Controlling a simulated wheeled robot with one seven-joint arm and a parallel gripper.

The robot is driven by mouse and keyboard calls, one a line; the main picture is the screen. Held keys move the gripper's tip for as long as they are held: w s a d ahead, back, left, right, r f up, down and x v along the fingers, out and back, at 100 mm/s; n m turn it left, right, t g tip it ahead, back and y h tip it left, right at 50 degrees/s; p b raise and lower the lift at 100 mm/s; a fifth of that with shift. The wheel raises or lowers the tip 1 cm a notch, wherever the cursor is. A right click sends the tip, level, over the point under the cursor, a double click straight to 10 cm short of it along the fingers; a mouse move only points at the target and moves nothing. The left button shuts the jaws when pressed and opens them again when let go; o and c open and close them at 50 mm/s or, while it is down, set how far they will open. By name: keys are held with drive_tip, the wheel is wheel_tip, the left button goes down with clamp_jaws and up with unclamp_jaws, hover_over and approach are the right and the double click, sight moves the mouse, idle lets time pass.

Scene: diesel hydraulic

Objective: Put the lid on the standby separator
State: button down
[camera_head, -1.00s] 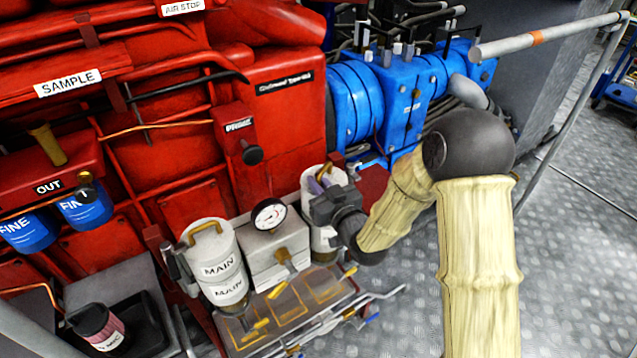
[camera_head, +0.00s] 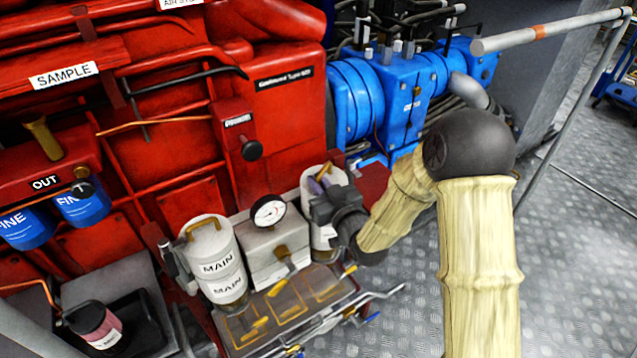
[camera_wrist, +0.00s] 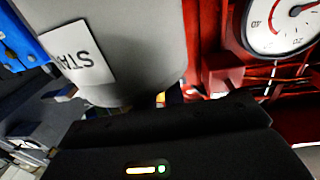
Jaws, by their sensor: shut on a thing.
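The standby separator (camera_head: 322,240) is a white cylinder right of the gauge block in the head view, partly hidden by my gripper. In the wrist view its pale wall (camera_wrist: 135,40) carries an upside-down label beginning "STA". My gripper (camera_head: 318,186) is at the top of this cylinder, shut on the brass handle (camera_head: 325,171) of the pale lid (camera_head: 308,180). The lid is at the separator's top; whether it is seated or slightly raised I cannot tell. In the wrist view the dark gripper body fills the bottom and the fingertips are hidden.
The main separator (camera_head: 218,262), with its brass-handled lid, stands left of the gauge (camera_head: 268,212). A tray (camera_head: 285,310) with brass fittings lies in front. The red engine (camera_head: 285,120) and blue machinery (camera_head: 405,100) rise behind. Open floor (camera_head: 570,270) lies to the right.

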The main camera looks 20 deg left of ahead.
drive_tip(key=shift+f+b, duration=0.35)
idle(0.3)
drive_tip(key=c, duration=1.4)
unclamp_jaws()
drive_tip(key=shift+f, duration=0.1)
drive_tip(key=shift+d, duration=0.1)
drive_tip(key=p+v, duration=0.3)
drive_tip(key=v, duration=0.6)
drive_tip(key=shift+r+p, duration=0.3)
drive_tip(key=shift+p, duration=0.05)
drive_tip(key=p, duration=0.2)
drive_tip(key=shift+s+d+p, duration=0.2)
drive_tip(key=shift+p, duration=0.15)
